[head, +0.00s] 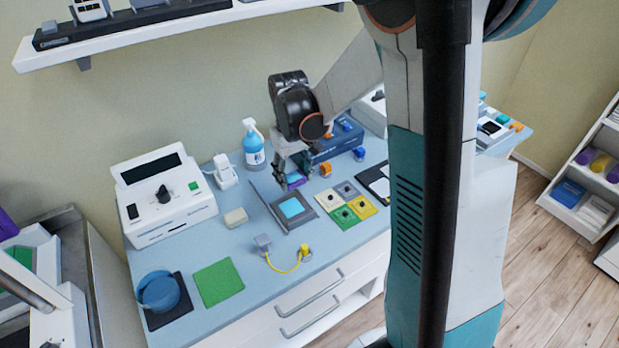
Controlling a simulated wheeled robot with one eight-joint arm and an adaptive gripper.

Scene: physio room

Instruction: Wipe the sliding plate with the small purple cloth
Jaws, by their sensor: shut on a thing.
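The small purple cloth (295,181) is between the fingers of my gripper (292,174), in the middle of the blue worktop. My gripper points down and is shut on the cloth. The likely sliding plate is the light cyan square (291,208) on a dark grey base (275,213). The cloth is at or just above the far edge of this base. I cannot tell whether it touches it. My gripper's fingers hide part of the cloth.
A white device with a dial (165,200) and a blue spray bottle (253,145) stand left of my gripper. Coloured squares with knobs (343,216) lie to the right. A yellow cable (290,266) and a green mat (218,282) lie nearer the front. A shelf (150,30) hangs above.

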